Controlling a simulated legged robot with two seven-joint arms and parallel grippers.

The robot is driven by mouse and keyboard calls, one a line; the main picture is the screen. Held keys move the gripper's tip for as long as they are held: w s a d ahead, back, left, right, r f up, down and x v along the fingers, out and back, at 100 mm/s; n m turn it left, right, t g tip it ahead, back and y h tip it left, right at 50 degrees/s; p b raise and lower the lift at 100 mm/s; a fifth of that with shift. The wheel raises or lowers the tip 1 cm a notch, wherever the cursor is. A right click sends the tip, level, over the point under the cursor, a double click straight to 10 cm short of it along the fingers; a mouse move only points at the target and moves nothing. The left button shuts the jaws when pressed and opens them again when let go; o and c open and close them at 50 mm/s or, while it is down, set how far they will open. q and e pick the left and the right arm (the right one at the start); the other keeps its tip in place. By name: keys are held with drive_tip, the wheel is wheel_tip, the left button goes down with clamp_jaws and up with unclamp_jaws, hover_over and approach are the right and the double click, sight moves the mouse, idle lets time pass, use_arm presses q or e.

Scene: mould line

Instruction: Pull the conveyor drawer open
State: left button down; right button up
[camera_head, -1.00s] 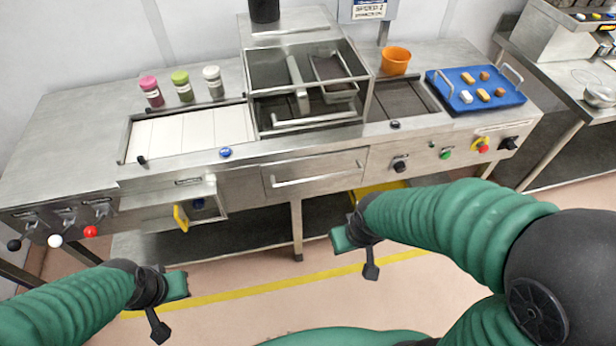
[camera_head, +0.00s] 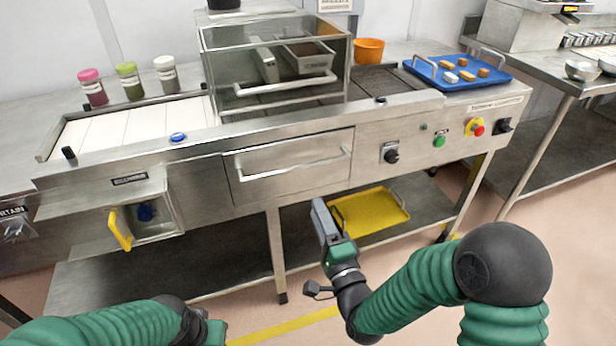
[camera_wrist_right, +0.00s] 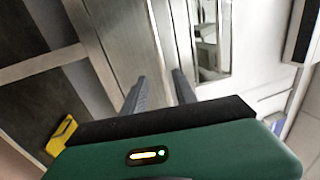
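The conveyor drawer (camera_head: 290,180) is a steel front with a horizontal bar handle (camera_head: 295,165), set below the conveyor in the head view. Its front looks flush with the machine. My right gripper (camera_head: 322,215) is below the drawer, pointing up, and apart from the handle. In the right wrist view my right gripper's two dark fingers (camera_wrist_right: 158,85) stand apart with nothing between them. Steel panels lie beyond them; I cannot tell which is the drawer. My left gripper (camera_head: 212,330) is at the bottom edge of the head view, partly cut off, with its fingers unclear.
A yellow tray (camera_head: 370,212) lies on the low shelf, right of my right gripper. An open compartment with a yellow handle (camera_head: 120,232) is left of the drawer. A control panel with an emergency button (camera_head: 476,127) is to the right.

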sight(297, 169)
drive_tip(key=b+x, duration=0.2)
drive_tip(key=x, duration=1.1)
drive_tip(key=shift+w+a, duration=0.3)
drive_tip(key=shift+w, duration=0.05)
drive_tip(key=shift+w+a+r, duration=0.1)
drive_tip(key=shift+w+a, duration=0.05)
drive_tip(key=shift+w, duration=0.15)
clamp_jaws()
drive_tip(key=shift+s, duration=0.1)
